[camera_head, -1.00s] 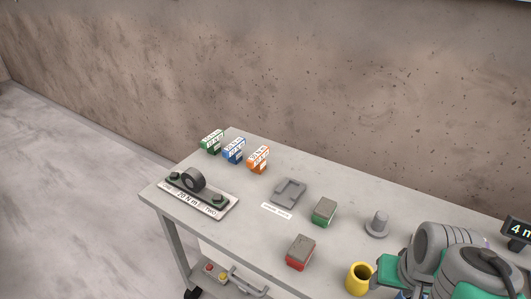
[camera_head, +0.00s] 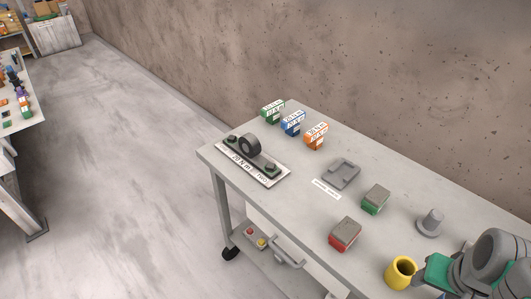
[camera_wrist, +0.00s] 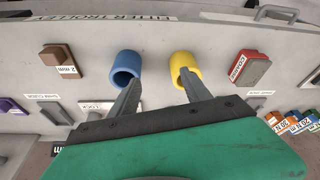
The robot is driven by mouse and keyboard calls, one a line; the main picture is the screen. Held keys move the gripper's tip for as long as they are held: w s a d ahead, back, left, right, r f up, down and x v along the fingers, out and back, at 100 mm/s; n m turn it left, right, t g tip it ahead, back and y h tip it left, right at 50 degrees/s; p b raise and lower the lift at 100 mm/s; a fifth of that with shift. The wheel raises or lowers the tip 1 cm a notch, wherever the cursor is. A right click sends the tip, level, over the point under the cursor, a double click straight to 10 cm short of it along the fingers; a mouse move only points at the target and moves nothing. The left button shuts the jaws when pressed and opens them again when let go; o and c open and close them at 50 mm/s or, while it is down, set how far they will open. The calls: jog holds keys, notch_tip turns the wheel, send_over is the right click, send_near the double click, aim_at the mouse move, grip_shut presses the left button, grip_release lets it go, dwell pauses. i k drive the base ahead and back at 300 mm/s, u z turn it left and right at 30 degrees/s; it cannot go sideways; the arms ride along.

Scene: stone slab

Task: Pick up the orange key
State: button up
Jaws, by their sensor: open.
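The orange key (camera_head: 317,135) is a small upright block with white lettered labels. It stands at the far end of the grey trolley top (camera_head: 300,201), in a row with a blue block (camera_head: 292,124) and a green block (camera_head: 273,112). An orange block also shows at the right edge of the wrist view (camera_wrist: 273,119). My gripper (camera_wrist: 160,82) is open with nothing between its fingers. It is well away from the orange key. In the wrist view its fingertips overlap a blue cup and a yellow cup; contact cannot be told.
A grey holder (camera_head: 342,174), a green-sided block (camera_head: 375,200), a red block (camera_head: 344,234), a grey knob (camera_head: 431,222) and a yellow cup (camera_head: 400,272) are on the top. A wall stands behind.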

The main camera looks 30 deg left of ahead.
aim_at(314, 138)
jog(key=z, duration=0.1)
jog(key=k, duration=0.3)
jog(key=u, duration=1.35)
jog(key=k, duration=0.3)
jog(key=u, duration=1.55)
jog(key=i, duration=1.7)
jog(key=z, duration=0.8)
jog(key=i, duration=0.9)
jog(key=z, duration=0.9)
